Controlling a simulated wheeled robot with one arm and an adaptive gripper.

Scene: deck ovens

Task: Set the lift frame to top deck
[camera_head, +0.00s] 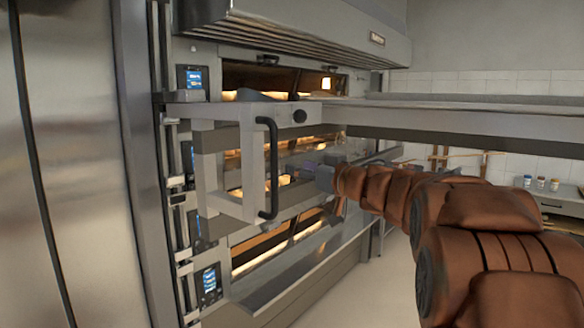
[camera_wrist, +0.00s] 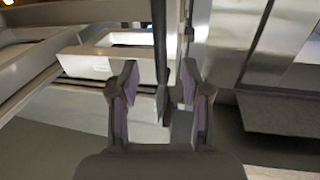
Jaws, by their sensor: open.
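The lift frame (camera_head: 205,160) is a light grey open frame in front of the deck oven. A black vertical handle (camera_head: 268,150) is on its right side. The frame's top bar is a little below the glowing top deck opening (camera_head: 290,78). My gripper (camera_head: 305,172) reaches in from the right, near the handle, and is partly blurred into the background. In the wrist view my gripper (camera_wrist: 159,75) is open, its fingers apart on either side of a dark upright bar (camera_wrist: 159,35), which looks like the handle. I cannot tell whether either finger touches it.
A long flat grey loader table (camera_head: 460,120) extends right from the frame, above my arm. A lower oven deck (camera_head: 280,245) glows beneath. A steel hood (camera_head: 300,30) overhangs the top deck. A tall steel cabinet (camera_head: 70,160) stands close at left. Small jars (camera_head: 540,183) sit on a far counter.

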